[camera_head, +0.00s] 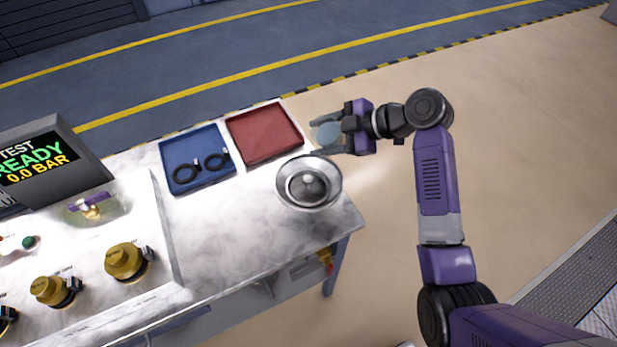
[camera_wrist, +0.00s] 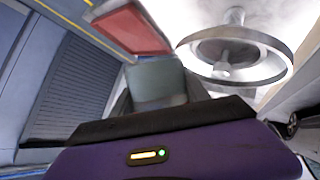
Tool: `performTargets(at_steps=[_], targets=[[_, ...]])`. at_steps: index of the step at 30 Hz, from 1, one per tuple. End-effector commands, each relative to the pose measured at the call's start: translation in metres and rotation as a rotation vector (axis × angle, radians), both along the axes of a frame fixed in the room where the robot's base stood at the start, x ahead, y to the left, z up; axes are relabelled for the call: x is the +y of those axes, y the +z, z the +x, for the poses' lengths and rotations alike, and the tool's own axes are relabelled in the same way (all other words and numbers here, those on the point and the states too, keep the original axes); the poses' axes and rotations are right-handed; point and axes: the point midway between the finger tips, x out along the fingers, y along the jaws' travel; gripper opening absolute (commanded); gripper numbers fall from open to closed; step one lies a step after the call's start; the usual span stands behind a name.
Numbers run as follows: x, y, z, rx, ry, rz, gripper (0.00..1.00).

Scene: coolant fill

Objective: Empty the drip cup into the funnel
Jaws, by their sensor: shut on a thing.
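My gripper (camera_head: 330,132) is shut on the drip cup (camera_head: 326,134), a small pale blue-grey vessel between the two fingers. It is held just beyond the bench's right edge. The funnel (camera_head: 309,182) is a round metal dish with a wide rim and a pale knob-like shape at its middle. It is on the bench's right end, just below the cup in the head view. In the wrist view the cup (camera_wrist: 157,80) is between the fingers and the funnel (camera_wrist: 236,52) is to its upper right, apart from it. The cup's contents and exact tilt cannot be told.
A red tray (camera_head: 264,134) and a blue tray (camera_head: 178,150) holding two black rings lie at the bench's back. A display (camera_head: 38,165) and brass-coloured caps (camera_head: 125,261) are at left. Open floor (camera_head: 520,120) lies right of the bench (camera_head: 235,240).

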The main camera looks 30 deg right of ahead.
Motion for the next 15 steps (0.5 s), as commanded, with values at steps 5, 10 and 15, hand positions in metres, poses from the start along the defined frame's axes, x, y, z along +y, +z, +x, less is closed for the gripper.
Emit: performTargets(at_steps=[5, 10, 15], targets=[[0.0018, 0.0013, -0.0008, -0.012, 0.001, -0.021, 0.07], [0.0031, 0.0024, -0.0017, -0.024, 0.001, -0.041, 0.07], [0.0045, 0.0036, -0.0025, -0.035, 0.0, -0.06, 0.07]])
